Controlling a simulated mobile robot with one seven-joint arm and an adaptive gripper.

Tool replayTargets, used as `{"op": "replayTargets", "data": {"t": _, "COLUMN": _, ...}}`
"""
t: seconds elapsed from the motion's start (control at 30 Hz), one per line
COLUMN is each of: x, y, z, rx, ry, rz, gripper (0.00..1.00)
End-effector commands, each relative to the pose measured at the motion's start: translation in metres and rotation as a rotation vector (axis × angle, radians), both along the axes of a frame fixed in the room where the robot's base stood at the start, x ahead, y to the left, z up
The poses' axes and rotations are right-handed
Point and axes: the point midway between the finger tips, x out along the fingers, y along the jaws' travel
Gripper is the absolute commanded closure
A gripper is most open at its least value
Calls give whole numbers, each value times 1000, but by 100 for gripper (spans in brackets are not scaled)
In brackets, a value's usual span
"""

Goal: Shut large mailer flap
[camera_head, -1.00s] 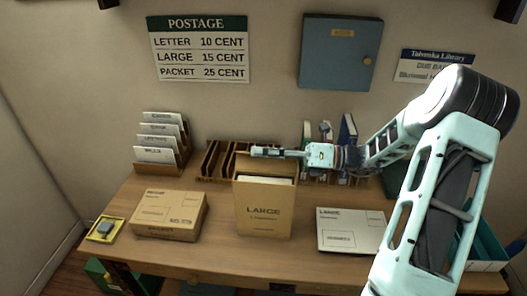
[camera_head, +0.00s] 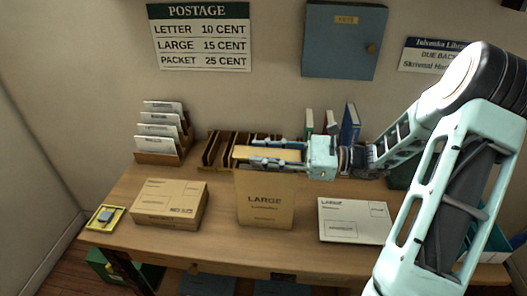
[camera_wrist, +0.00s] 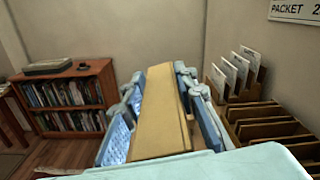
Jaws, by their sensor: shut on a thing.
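The large tan mailer (camera_head: 265,205), marked LARGE, stands upright in the middle of the desk. Its flap (camera_head: 262,154) extends across the top, and the mouth is hidden behind the flap and my gripper. My gripper (camera_head: 268,153) reaches in from the right at the mailer's top, one finger along the near side and one along the far side. It is shut on the flap. In the wrist view, the tan flap (camera_wrist: 160,115) runs between the two blue-padded fingers of my gripper (camera_wrist: 160,80).
A tan box (camera_head: 168,205) lies to the left and a white flat parcel (camera_head: 352,220) to the right. A letter rack (camera_head: 160,135), a wooden sorter (camera_head: 215,150) and upright books (camera_head: 349,127) stand behind. A yellow tray (camera_head: 105,218) sits at the left edge.

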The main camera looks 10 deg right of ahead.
Motion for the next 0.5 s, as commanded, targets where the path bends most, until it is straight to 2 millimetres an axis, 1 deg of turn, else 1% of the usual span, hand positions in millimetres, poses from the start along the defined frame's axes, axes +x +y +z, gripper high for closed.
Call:
{"op": "replayTargets", "data": {"t": 0.03, "x": -2, "y": 0, "z": -5, "rx": -15, "ry": -40, "rz": 0, "gripper": 97}}
{"op": "replayTargets", "data": {"t": 0.3, "x": -11, "y": 3, "z": -14, "rx": -90, "ry": -267, "rz": -1, "gripper": 97}}
{"op": "replayTargets", "data": {"t": 0.5, "x": -15, "y": 5, "z": -19, "rx": -132, "ry": -396, "rz": 0, "gripper": 97}}
